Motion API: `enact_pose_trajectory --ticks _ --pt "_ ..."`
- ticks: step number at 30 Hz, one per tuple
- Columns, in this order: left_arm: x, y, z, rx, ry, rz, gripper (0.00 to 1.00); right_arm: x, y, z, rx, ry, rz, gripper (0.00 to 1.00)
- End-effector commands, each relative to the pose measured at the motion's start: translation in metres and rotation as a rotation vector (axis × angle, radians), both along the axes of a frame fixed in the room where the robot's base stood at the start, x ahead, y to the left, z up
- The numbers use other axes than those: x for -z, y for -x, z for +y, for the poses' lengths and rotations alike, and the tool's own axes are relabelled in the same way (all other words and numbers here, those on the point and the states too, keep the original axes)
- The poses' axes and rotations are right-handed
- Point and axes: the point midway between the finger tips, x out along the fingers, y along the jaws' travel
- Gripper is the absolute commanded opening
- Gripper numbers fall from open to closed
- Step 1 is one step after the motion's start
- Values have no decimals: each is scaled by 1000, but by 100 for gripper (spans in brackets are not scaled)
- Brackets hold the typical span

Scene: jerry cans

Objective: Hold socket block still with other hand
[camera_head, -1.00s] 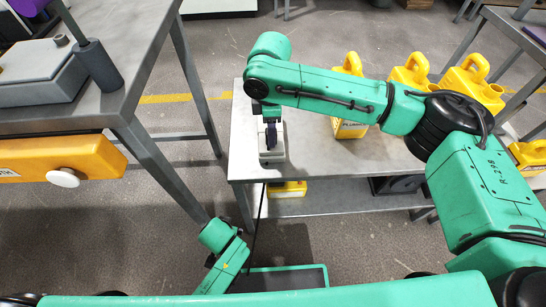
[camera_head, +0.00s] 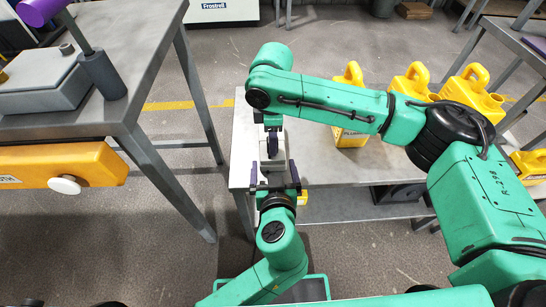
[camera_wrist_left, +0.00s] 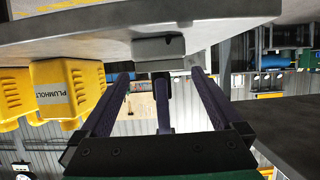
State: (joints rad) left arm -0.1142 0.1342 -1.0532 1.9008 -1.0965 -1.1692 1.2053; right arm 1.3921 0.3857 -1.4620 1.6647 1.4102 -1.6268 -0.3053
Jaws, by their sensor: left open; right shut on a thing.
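The pale grey socket block (camera_head: 279,150) sits at the left end of the grey table in the head view. It also shows in the left wrist view (camera_wrist_left: 158,47), just beyond the fingertips. My left gripper (camera_head: 273,172) is open at the block's near end. Its purple fingers stand on either side of the block, with gaps visible in the left wrist view (camera_wrist_left: 160,74). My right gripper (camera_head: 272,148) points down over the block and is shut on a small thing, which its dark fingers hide. One of them seems to show between my left fingers.
Several yellow jerry cans (camera_head: 350,105) stand on the table (camera_head: 340,172) to the right; more (camera_head: 470,85) are behind my right arm.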

Motion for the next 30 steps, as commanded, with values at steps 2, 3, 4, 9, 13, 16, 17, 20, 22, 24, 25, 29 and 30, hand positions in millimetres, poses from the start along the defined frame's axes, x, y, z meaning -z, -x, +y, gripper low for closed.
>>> enact_pose_trajectory --ticks 2,3,4,9,13,16,17,20,22,24,25,29,30 --pt "7 -19 0 0 -5 -4 100 -1 0 0 0 -1 -2 0" --pt "10 -28 0 -1 -4 -3 100 -1 0 0 0 -1 -2 0" --pt "13 -35 0 1 -4 -3 100 -1 0 0 0 -1 -2 0" --pt "27 -66 0 2 -4 -2 100 -1 0 0 0 -1 -2 0" --pt "32 -78 0 2 0 1 100 -1 0 0 0 -1 -2 0" --pt "34 -79 0 2 0 2 100 -1 0 0 0 -1 -2 0" --pt "34 -79 0 2 0 2 100 -1 0 0 0 -1 -2 0" --pt "34 -79 0 2 0 2 100 -1 0 0 0 -1 -2 0" --pt "34 -79 0 2 0 2 85 -1 0 0 0 -1 -2 0" --pt "34 -79 0 2 0 2 58 -1 0 0 0 -1 -2 0" --pt "34 -79 0 2 0 2 46 -1 0 0 0 -1 -1 0" --pt "34 -79 0 2 0 2 6 -1 0 0 0 -1 -1 0" --pt "34 -79 0 2 0 2 6 -1 0 0 0 -1 -1 0"
